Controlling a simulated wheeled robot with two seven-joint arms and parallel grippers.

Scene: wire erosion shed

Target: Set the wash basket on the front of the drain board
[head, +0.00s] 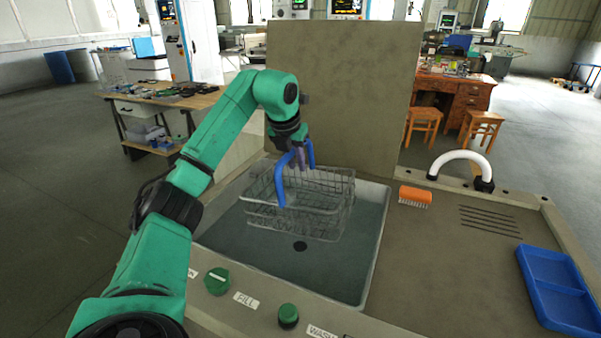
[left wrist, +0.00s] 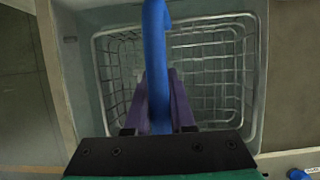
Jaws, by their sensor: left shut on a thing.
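The wash basket (head: 318,222) is a wire mesh basket with a blue arched handle (head: 281,186). It is over or in the wash tank (head: 374,225), left of the drain board (head: 430,265). I cannot tell whether its bottom touches the tank floor. My left gripper (head: 301,160) is shut on the blue handle from above. In the left wrist view the purple fingers (left wrist: 158,100) close around the handle, and the basket's wires (left wrist: 215,70) look empty. The drain board has dark grooves at its back right. My right gripper is not in view.
An orange brush (head: 415,196) and a white curved spout (head: 462,158) are at the back of the board. A blue tray (head: 560,291) lies on its right. A tall panel (head: 345,90) stands behind the tank. Green knobs (head: 217,281) line the front. The board's front middle is clear.

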